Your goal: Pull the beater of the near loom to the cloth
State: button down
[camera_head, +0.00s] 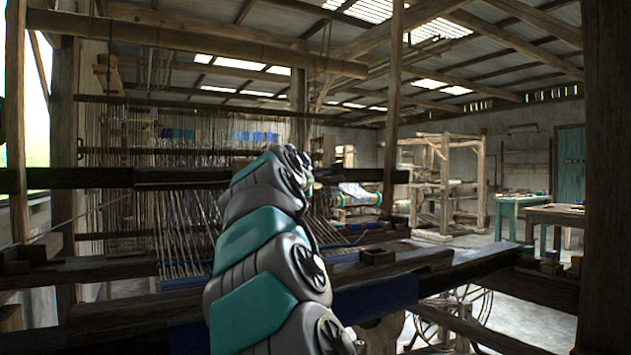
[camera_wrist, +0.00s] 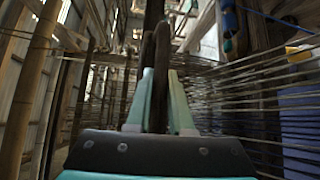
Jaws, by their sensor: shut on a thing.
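The beater (camera_head: 80,178) of the near loom is a dark horizontal bar across the left half of the head view, passing behind my arm. Warp threads (camera_head: 185,235) run below and behind it. A dark blue cloth (camera_head: 378,298) lies over the front beam, closer to the camera than the beater and apart from it. My gripper is hidden behind my arm in the head view. In the wrist view my gripper (camera_wrist: 155,78) is shut on a dark wooden bar, which looks like the beater; the exact contact is dim.
Wooden posts (camera_head: 394,110) and a heavy upper beam (camera_head: 200,38) frame the loom. A spoked wheel (camera_head: 455,312) stands low at the right. Another loom frame (camera_head: 440,175) and a green table (camera_head: 520,205) stand farther back. Open floor (camera_head: 470,255) shows at the right.

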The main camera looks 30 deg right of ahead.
jog(key=shift+f, duration=0.1)
jog(key=s+r+p, duration=0.1)
jog(key=s+r, duration=0.1)
jog(key=s, duration=1.3)
jog(key=shift+a+n+g, duration=0.4)
jog(key=shift+r, duration=0.1)
jog(key=c, duration=1.1)
grip_release()
jog(key=shift+s, duration=0.15)
jog(key=shift+o, duration=1.4)
